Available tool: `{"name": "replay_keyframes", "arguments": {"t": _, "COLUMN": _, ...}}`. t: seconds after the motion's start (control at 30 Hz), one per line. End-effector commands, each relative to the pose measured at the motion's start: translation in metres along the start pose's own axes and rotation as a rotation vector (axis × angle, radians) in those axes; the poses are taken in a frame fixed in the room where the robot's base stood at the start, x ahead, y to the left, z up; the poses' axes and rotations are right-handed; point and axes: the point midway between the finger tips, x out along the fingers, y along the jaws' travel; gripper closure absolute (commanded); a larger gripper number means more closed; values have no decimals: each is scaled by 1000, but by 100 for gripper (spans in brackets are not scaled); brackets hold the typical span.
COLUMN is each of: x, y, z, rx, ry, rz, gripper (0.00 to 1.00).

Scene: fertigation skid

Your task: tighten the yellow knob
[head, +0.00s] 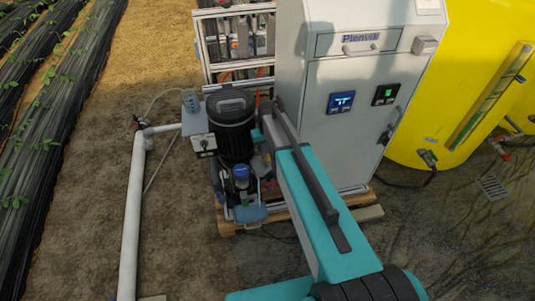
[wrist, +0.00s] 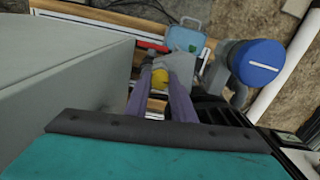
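The yellow knob (wrist: 160,78) shows in the wrist view as a small yellow patch between the ends of two purple-grey fingers. My gripper (wrist: 163,76) has one finger on each side of the knob. The yellow fills the gap between the fingers, and no space shows at its sides, so the gripper looks shut on it. The fingers cover the knob's edges. In the head view the knob and the fingertips are hidden behind my teal arm.
A grey cabinet (head: 340,110) stands close beside my arm. A black pump motor (head: 232,125) and a blue cap (wrist: 257,62) are near the knob. A light-blue box (wrist: 185,38) lies beyond it. A yellow tank (head: 460,70) and a white pipe (head: 132,215) stand farther off.

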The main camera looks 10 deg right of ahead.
Motion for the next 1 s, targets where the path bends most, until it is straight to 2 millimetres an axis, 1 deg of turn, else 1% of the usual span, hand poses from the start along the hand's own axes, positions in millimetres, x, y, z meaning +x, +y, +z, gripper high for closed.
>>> {"name": "replay_keyframes", "arguments": {"t": 0.27, "x": 0, "y": 0, "z": 0, "rx": 21, "ry": 0, "rz": 0, "gripper": 100}}
{"name": "replay_keyframes", "arguments": {"t": 0.47, "x": 0, "y": 0, "z": 0, "rx": 87, "ry": 0, "rz": 0, "gripper": 100}}
{"name": "replay_keyframes", "arguments": {"t": 0.67, "x": 1, "y": 0, "z": 0, "rx": 209, "ry": 1, "rz": 0, "gripper": 100}}
{"name": "replay_keyframes", "arguments": {"t": 1.0, "x": 0, "y": 0, "z": -1, "rx": 501, "ry": 1, "rz": 0, "gripper": 100}}
